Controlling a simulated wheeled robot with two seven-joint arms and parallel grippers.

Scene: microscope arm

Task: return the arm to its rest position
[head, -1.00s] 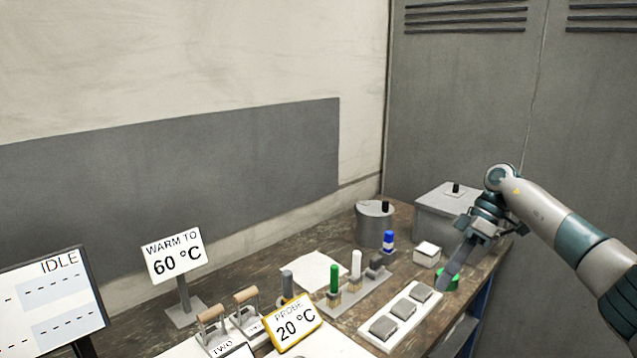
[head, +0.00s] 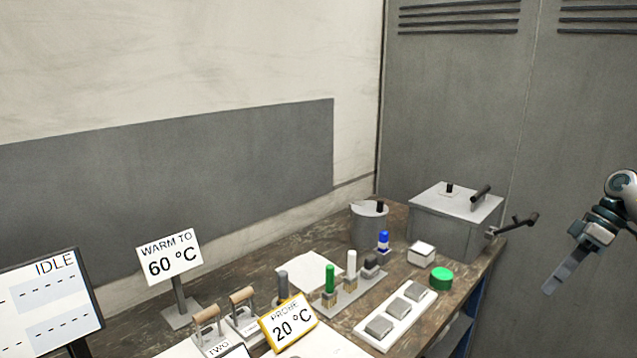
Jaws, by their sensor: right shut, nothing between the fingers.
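My right gripper (head: 564,272) hangs in the air at the right edge of the head view, beyond the bench's right end. Its fingers are together with nothing between them, and it touches nothing. Most of my right arm is out of the picture. My left gripper is not in view.
The bench (head: 130,327) holds a grey box with a crank (head: 450,222), a round pot (head: 368,228), a green cylinder (head: 441,278), a white strip with grey pads (head: 430,300), and a "20 °C" sign (head: 289,324). Free air lies right of the bench.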

